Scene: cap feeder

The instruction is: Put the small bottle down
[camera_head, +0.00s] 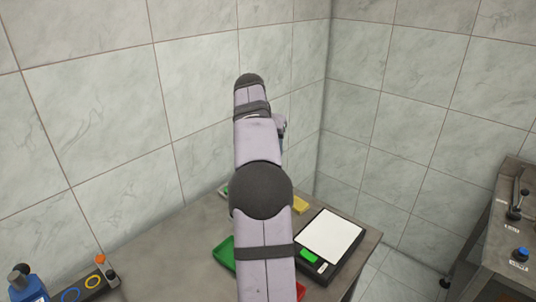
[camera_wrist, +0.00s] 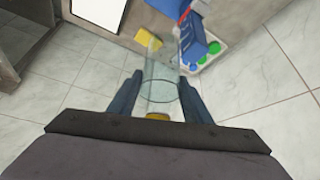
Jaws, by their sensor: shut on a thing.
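In the wrist view, the two dark blue fingers of my gripper (camera_wrist: 160,96) are shut on the small bottle (camera_wrist: 160,72), a clear, see-through vessel. The bottle sits between the fingers, and its far end extends beyond them. A yellow-orange patch shows at its near end, by the gripper body; I cannot tell whether it belongs to the bottle. The bottle appears to be held in the air, with the tiled floor and the table edge behind it. In the head view, my arm hides the gripper and the bottle.
The table (camera_head: 180,240) carries a scale with a white plate (camera_head: 331,237), a yellow block (camera_head: 300,204) and a green tray (camera_head: 224,252). Tiled walls stand behind.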

